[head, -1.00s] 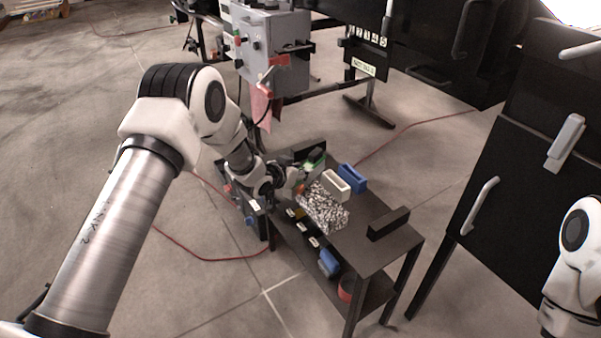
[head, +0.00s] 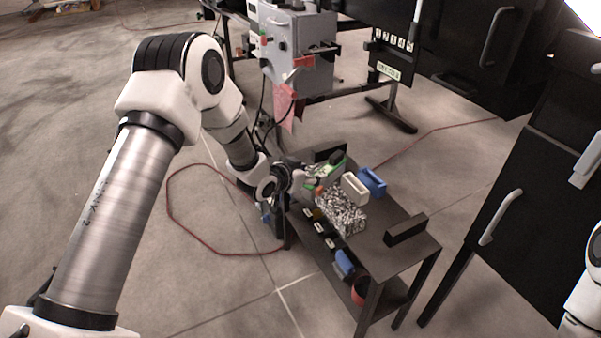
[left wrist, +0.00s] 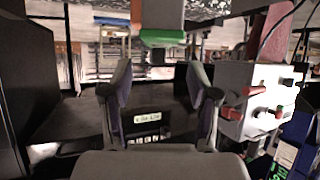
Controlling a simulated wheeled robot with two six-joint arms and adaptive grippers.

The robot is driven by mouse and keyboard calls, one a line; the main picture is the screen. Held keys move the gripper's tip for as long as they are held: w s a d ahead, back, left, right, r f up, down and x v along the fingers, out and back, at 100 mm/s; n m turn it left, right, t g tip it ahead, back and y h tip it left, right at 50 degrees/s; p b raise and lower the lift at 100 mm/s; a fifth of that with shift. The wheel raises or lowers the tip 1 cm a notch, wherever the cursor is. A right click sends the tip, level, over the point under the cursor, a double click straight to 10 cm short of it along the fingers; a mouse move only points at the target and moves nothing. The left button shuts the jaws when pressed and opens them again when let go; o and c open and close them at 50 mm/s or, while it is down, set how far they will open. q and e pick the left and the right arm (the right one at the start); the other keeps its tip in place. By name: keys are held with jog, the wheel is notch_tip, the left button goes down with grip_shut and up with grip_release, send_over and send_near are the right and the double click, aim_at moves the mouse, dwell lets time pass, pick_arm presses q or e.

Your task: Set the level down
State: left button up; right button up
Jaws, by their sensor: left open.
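A green, bar-like thing that looks like the level (head: 328,178) is at the back left of the dark cart's top in the head view, beside my left gripper (head: 306,180). I cannot tell whether it rests on the cart. The left wrist view shows my left gripper (left wrist: 160,82) with its two fingers wide apart and nothing between the tips. A pale block with a green end (left wrist: 162,36) shows past the fingertips at the top of that view; I cannot tell whether it is the level. My right gripper is out of view.
The cart (head: 400,255) also carries a speckled block (head: 341,213), a white holder (head: 355,189), a blue holder (head: 373,182) and a black block (head: 405,229). A grey control box (head: 298,45) stands behind. A red cable (head: 172,185) lies on the floor.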

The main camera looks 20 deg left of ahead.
pick_arm(q)
jog(key=v, duration=0.6)
jog(key=s+d+f+n+g+y, duration=0.1)
jog(key=s+f+g, duration=0.2)
jog(key=s+f, duration=0.4)
jog(key=s+d+f+n+g, duration=0.1)
jog(key=s+d+f+g, duration=0.1)
jog(key=s+f, duration=0.5)
jog(key=s+f+n+g+y, duration=0.1)
jog(key=s+f+g, duration=0.25)
jog(key=s, duration=0.85)
jog(key=s+f+g+y, duration=0.1)
jog(key=s+f+g, duration=0.3)
jog(key=s, duration=0.8)
notch_tip(320, 180, up, 15)
jog(key=p, duration=1.7)
jog(key=shift+s+r+t, duration=0.15)
jog(key=shift+t, duration=0.2)
